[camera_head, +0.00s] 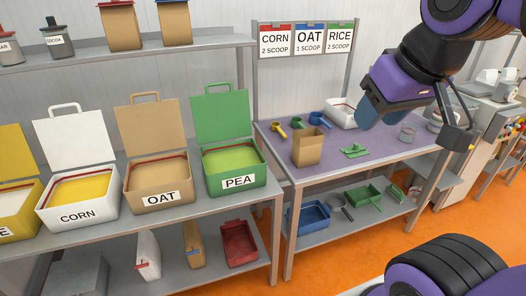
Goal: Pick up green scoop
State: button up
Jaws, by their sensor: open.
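A small flat green item with a raised part (353,151), which may be the green scoop, lies on the purple-grey tabletop (385,160) right of the brown paper bag. Its exact shape is too small to tell. A larger green pan-like item (361,197) and a smaller green item (394,192) are on the shelf below. My gripper (416,119) is open and empty, high in the upper right. In the picture it is above and to the right of the green item on the tabletop, well apart from it.
The paper bag (307,147), a yellow scoop (279,130), blue scoops (319,118) and a white container (342,113) stand around the tabletop. A grey cup (407,133) is at its right. Open bins, including green PEA (237,182), line the left counter.

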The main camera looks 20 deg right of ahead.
aim_at(296, 123)
jog(key=i+l, duration=0.95)
jog(key=l, duration=0.25)
jog(key=i+l, duration=0.5)
jog(key=l, duration=0.15)
